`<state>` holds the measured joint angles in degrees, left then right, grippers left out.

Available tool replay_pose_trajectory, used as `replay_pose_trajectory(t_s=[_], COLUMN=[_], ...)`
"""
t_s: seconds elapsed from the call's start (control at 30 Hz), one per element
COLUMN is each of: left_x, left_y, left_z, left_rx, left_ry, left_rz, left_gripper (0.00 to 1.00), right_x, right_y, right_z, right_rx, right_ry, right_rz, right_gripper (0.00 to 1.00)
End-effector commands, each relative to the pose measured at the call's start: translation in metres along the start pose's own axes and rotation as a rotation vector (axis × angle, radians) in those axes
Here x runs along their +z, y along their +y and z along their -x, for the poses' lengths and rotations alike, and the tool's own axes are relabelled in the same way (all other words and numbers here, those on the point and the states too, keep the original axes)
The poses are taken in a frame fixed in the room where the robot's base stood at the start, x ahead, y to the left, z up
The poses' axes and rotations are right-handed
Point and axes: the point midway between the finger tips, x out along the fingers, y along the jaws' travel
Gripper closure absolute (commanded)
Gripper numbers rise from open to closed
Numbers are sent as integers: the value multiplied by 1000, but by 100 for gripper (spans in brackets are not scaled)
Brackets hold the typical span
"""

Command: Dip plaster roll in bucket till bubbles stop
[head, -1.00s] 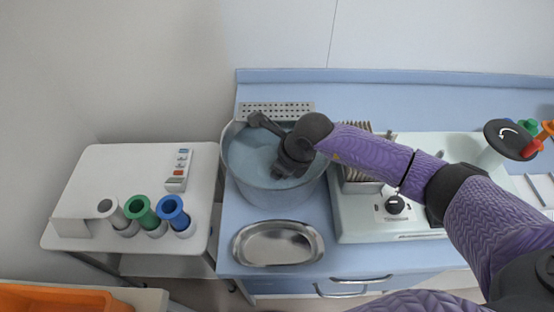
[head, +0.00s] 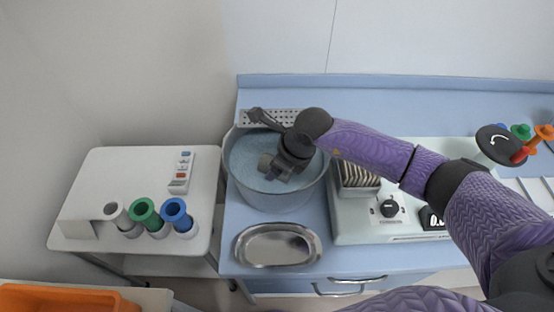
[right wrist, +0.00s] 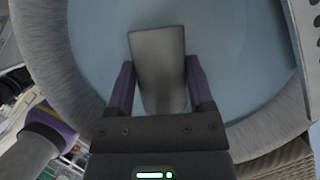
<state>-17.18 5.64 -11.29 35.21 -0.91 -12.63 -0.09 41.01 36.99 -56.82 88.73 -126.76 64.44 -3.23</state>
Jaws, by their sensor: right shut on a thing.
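A round metal bucket (head: 313,187) of pale blue water (head: 245,150) stands on the blue counter. My right gripper (head: 273,169) reaches down inside the bucket. It is shut on a greyish plaster roll (head: 266,163), which also shows between the two purple fingers in the right wrist view (right wrist: 158,62). The roll is over or in the water; how deep it sits I cannot tell. No bubbles can be made out at this size. My left gripper is not in view.
A shiny oval tray (head: 277,245) lies in front of the bucket. A perforated metal strip (head: 285,117) is behind it. A white unit with a knob (head: 389,208) stands right. A white cart (head: 130,165) with grey, green and blue tubes stands left.

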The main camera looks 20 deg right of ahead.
Motion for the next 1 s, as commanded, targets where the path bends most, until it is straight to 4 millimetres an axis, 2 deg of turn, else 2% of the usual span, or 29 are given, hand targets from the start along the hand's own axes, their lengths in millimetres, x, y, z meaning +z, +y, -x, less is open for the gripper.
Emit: replay_pose_trajectory(t_s=[0.03, 0.5, 1.0], left_x=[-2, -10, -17], left_y=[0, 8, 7], left_z=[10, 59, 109], left_rx=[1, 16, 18], left_ry=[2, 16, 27], left_rz=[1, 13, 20], left_gripper=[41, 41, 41], right_x=[5, 27, 52], right_y=[0, 0, 0], right_z=[11, 66, 124], right_rx=[-1, -2, -1], right_ry=[-2, -1, -1], right_rz=[1, 1, 0], right_gripper=[96, 96, 96])
